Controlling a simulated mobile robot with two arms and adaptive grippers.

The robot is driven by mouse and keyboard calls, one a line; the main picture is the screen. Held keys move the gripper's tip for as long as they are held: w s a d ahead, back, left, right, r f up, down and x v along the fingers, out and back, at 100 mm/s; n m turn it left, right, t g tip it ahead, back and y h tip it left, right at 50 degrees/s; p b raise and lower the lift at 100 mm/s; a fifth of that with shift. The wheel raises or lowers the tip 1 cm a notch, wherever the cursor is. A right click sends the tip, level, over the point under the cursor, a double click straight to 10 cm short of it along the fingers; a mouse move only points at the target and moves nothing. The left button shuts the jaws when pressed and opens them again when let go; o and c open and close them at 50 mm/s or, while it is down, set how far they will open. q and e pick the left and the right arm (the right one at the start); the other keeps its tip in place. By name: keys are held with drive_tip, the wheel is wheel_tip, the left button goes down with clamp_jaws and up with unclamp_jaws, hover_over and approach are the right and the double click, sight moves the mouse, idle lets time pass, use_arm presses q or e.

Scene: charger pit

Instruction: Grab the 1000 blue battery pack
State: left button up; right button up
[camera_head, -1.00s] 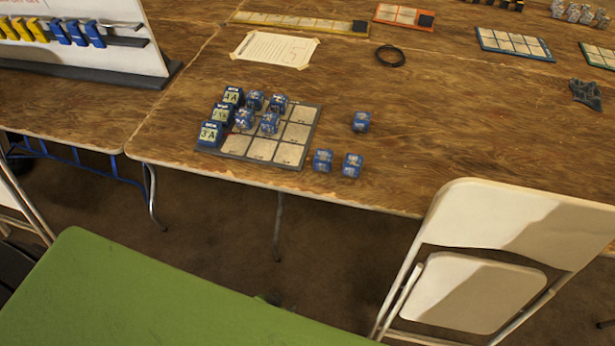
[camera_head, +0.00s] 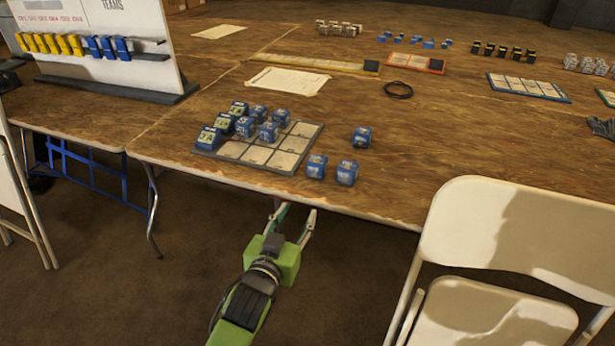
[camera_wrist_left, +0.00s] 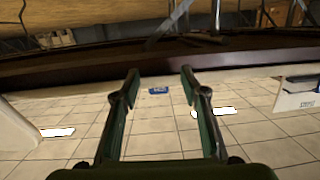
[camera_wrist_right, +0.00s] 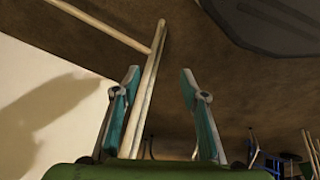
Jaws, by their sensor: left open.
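Several small blue battery packs sit on and beside a grey grid tray (camera_head: 292,145) on the wooden table. Larger blue packs with pale labels, such as the front one (camera_head: 208,138), stand along the tray's left side. Three loose blue packs (camera_head: 316,166), (camera_head: 347,172), (camera_head: 361,138) lie to its right. I cannot read which pack is marked 1000. My left gripper (camera_head: 297,211) is open and empty in front of the table's near edge, below the tray; its fingers also show in the left wrist view (camera_wrist_left: 159,72). My right gripper (camera_wrist_right: 159,72) is open and empty, seen only in its wrist view.
A white folding chair (camera_head: 490,215) stands at the table's right front. A display rack (camera_head: 100,45) with yellow and blue packs is at back left. A paper sheet (camera_head: 288,79) and a black ring (camera_head: 398,92) lie behind the tray.

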use_arm(q)
drive_tip(key=t+b, duration=0.2)
approach(315, 166)
drive_tip(key=shift+h, duration=0.4)
drive_tip(key=x, duration=0.2)
drive_tip(key=b+x, duration=0.1)
drive_tip(key=x, duration=0.1)
drive_tip(key=a+x, duration=0.1)
drive_tip(key=x, duration=0.1)
drive_tip(key=shift+w+d+f, duration=0.1)
drive_tip(key=shift+w+d, duration=0.05)
drive_tip(key=shift+w, duration=0.3)
drive_tip(key=shift+b+x, duration=0.85)
drive_tip(key=shift+x, duration=2)
drive_tip(key=shift+d, duration=0.15)
use_arm(e)
drive_tip(key=w+v, duration=0.2)
drive_tip(key=v, duration=0.8)
drive_tip(key=shift+w+r+t, duration=0.2)
drive_tip(key=shift+r+t, duration=0.1)
drive_tip(key=shift+t, duration=0.1)
use_arm(q)
drive_tip(key=c, duration=1.1)
